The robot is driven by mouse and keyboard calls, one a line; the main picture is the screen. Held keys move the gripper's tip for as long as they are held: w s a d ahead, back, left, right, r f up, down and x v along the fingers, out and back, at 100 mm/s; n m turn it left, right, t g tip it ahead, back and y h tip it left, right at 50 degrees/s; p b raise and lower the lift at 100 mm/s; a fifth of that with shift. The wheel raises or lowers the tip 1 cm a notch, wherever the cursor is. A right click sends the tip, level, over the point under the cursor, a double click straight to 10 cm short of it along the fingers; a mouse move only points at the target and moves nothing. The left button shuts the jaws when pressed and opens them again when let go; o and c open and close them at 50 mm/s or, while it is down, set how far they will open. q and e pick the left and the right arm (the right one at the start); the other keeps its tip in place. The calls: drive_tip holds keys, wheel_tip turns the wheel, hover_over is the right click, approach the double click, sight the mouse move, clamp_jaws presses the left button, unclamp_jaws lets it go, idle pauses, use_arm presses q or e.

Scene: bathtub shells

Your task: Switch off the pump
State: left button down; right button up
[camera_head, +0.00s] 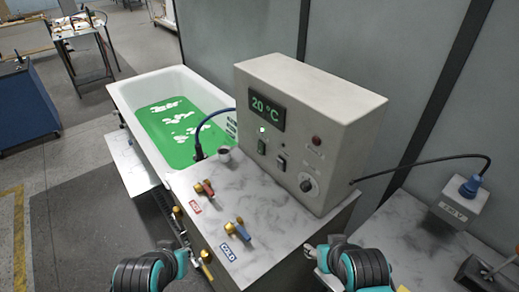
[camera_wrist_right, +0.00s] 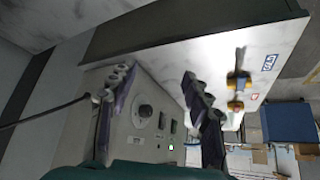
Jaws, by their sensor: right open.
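A beige control box (camera_head: 330,105) stands on the marble-topped counter (camera_head: 200,225). Its front has a 20 °C display (camera_head: 265,107), a green rocker switch (camera_head: 262,146) with a small light above it, a dark switch (camera_head: 281,162), a red button (camera_head: 317,140) and a round knob (camera_head: 307,184). The labels are too small to read, so I cannot tell which control is the pump's. My right gripper (camera_head: 322,256) is open and empty, in front of the box; in the wrist view its fingers (camera_wrist_right: 158,82) frame the panel. My left gripper (camera_head: 188,260) is low by the counter's front; its jaws are unclear.
Red-handled HOT (camera_head: 205,188) and blue-handled COLD (camera_head: 238,229) taps stand on the counter. A tub (camera_head: 150,85) of green liquid with white pieces lies behind. A blue plug (camera_head: 469,187) on a 220 V box is at right, its cable running to the control box.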

drive_tip(key=shift+w+r, duration=0.1)
drive_tip(key=shift+w, duration=0.1)
drive_tip(key=c, duration=1)
drive_tip(key=w+n, duration=0.1)
drive_tip(key=w, duration=0.2)
drive_tip(key=w+r+n+h+p, duration=0.1)
drive_tip(key=w, duration=0.3)
drive_tip(key=w+r+n+t+h, duration=0.1)
drive_tip(key=w, duration=0.2)
drive_tip(key=shift+w+n, duration=0.25)
drive_tip(key=shift+n, duration=0.05)
clamp_jaws()
drive_tip(key=w+a+f+n+t+h+p, duration=0.1)
drive_tip(key=w+a+n+t+h+p, duration=0.15)
drive_tip(key=w+a+n+t, duration=0.75)
use_arm(q)
drive_tip(key=r, duration=0.1)
drive_tip(key=w+r+p, duration=0.1)
drive_tip(key=r, duration=0.3)
drive_tip(key=shift+w+d, duration=0.3)
drive_tip(key=shift+w, duration=0.1)
use_arm(e)
drive_tip(key=w+a+f+n+g+y, duration=0.1)
drive_tip(key=w+a+f+y, duration=0.1)
drive_tip(key=w+a, duration=0.5)
drive_tip(key=a, duration=0.3)
drive_tip(key=shift+a+f+g, duration=0.3)
drive_tip(key=shift+a+f, duration=0.1)
